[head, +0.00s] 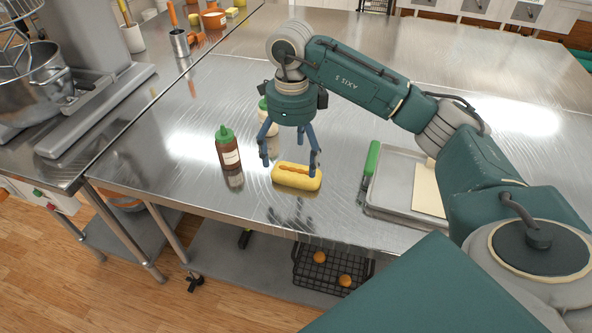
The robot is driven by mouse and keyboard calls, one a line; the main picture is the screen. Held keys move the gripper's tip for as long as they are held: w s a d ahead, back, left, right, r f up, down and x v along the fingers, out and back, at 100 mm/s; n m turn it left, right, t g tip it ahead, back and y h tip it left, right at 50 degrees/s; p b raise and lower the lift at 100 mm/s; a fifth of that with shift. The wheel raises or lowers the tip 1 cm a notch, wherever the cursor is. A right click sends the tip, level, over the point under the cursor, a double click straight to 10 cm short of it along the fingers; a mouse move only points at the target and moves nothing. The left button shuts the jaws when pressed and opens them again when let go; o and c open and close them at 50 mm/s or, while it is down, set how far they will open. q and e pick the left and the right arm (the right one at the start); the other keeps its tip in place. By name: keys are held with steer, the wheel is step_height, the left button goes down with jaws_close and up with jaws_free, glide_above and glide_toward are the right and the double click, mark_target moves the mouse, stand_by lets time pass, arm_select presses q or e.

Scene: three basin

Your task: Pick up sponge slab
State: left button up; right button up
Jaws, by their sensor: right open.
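No thing is clearly marked as the sponge slab. A yellow, rounded, bun-like piece (297,178) with a wavy brown-orange strip along its top lies on the steel table. A flat cream slab (428,190) lies on a metal tray (393,184) at the right, partly hidden by my right arm. My right gripper (291,164) points down, open and empty, with its fingers just behind and above the yellow piece. I cannot tell whether a fingertip touches it. My left gripper is out of view.
A brown bottle with a green cap (228,150) stands left of the gripper. A pale bottle (266,118) stands behind the fingers. A green-handled tool (371,160) lies by the tray. A mixer (75,60) stands at the left. The table's middle back is clear.

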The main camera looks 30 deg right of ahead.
mark_target(295, 174)
step_height(295, 174, down, 2)
steer(key=shift+w+d+f, duration=0.2)
steer(key=shift+f, duration=0.2)
steer(key=f+p, duration=0.2)
steer(key=f, duration=0.1)
steer(key=shift+s+d+f, duration=0.15)
steer(key=shift+s, duration=0.05)
steer(key=shift+f, duration=0.4)
steer(key=shift+w+f, duration=0.15)
steer(key=shift+f, duration=0.2)
steer(key=c, duration=1.3)
